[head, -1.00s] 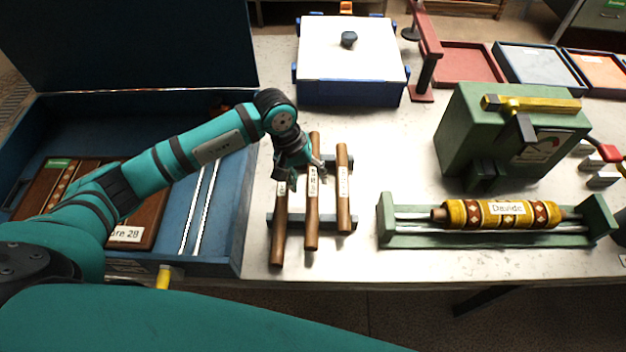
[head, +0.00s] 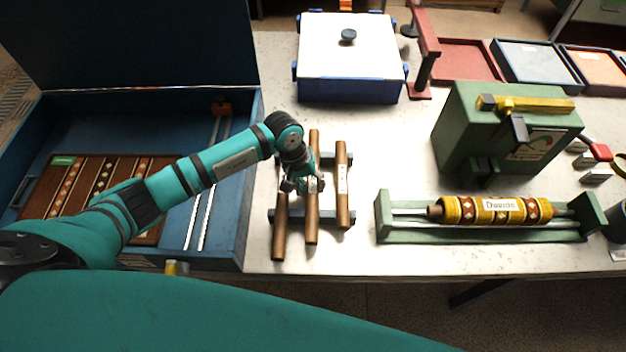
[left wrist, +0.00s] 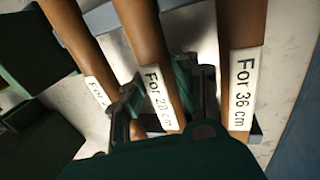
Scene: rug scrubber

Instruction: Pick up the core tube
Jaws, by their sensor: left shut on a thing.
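Three brown core tubes lie side by side on a dark rack (head: 347,217) on the table. My left gripper (head: 304,186) is shut on the middle core tube (head: 312,225), around its labelled part. In the left wrist view, the fingers (left wrist: 163,98) sit on both sides of this tube (left wrist: 146,40), whose label seems to read "For 28 cm". The neighbouring tube marked "For 36 cm" (left wrist: 240,95) and the third tube (left wrist: 75,35), its label partly hidden, stand free beside the fingers. In the head view these are the left tube (head: 279,235) and right tube (head: 341,185). My right gripper is out of view.
A blue case (head: 245,215) with a patterned board (head: 60,205) lies open at left. A blue box with white lid (head: 350,70) stands behind the rack. At right are a green cradle (head: 400,237) with a yellow roll (head: 490,210) and a green machine (head: 460,130).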

